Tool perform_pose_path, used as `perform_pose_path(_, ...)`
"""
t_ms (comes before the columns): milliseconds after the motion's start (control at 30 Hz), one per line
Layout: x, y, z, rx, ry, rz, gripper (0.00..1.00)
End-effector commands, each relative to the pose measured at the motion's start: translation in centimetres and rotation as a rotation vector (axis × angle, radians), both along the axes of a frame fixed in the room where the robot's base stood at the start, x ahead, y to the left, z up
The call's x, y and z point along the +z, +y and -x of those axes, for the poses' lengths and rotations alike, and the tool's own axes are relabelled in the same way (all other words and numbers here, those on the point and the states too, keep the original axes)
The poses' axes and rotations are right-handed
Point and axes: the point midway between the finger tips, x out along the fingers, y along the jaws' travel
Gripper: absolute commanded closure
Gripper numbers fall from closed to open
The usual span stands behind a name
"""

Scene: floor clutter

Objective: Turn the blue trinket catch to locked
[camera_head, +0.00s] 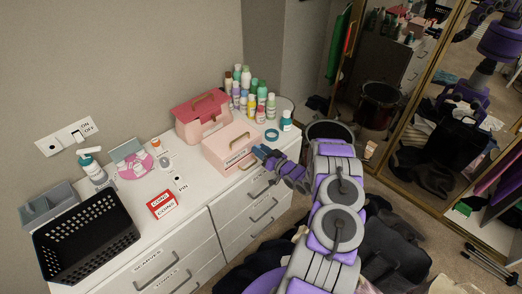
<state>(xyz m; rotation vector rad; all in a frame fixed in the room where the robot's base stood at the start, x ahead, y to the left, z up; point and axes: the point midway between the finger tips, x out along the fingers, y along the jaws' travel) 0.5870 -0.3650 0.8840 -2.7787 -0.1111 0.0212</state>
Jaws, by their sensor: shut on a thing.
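A pale pink trinket box (222,151) with a lid handle and a dark-lettered front label (236,158) stands closed on the white dresser top. My gripper (260,153) reaches in from the right, its tips at the right end of the box's front. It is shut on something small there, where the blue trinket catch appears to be. The fingers cover the catch, and their own dark blue colour blends with it. I cannot tell which way the catch is turned.
A darker pink case (199,122) stands behind the box, with several bottles (256,93) behind to the right. A black basket (86,240) and red card box (162,204) are left. A mirror (400,90) is at right.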

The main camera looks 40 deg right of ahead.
Motion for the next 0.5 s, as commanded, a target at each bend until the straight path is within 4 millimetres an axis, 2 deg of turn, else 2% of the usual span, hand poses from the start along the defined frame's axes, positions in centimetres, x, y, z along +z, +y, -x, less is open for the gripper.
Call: perform_pose_path(500, -0.13, -0.40, 0.07, -0.008, 0.040, -0.490, 0.88)
